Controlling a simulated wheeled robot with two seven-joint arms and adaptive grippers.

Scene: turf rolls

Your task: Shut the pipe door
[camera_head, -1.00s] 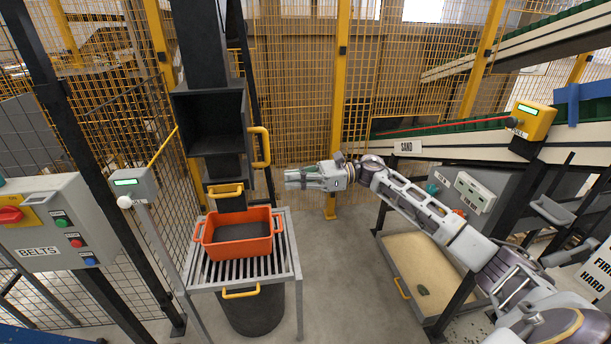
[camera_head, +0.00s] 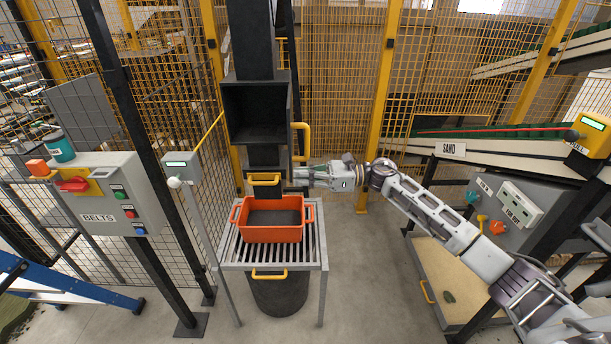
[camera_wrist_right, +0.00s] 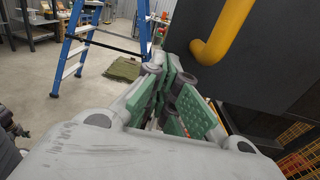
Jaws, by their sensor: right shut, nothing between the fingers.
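The black pipe (camera_head: 251,40) stands upright, with a dark square opening (camera_head: 255,112) facing me. A yellow handle (camera_head: 301,141) sticks out at the opening's right side; the door panel itself is hard to make out in the head view. In the right wrist view the handle (camera_wrist_right: 222,35) sits on a dark panel (camera_wrist_right: 265,60), just beyond and right of the fingers. My right gripper (camera_head: 297,173) is shut and empty, just below the handle and apart from it in the picture. Its green-padded fingers (camera_wrist_right: 172,88) are together in the wrist view. My left gripper is not in view.
An orange tub (camera_head: 272,234) with dark contents stands on a slatted metal stand (camera_head: 230,256) below the pipe. A smaller yellow handle (camera_head: 264,180) is above the tub. A grey post with a display box (camera_head: 182,168) stands left. Floor right of the stand is clear.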

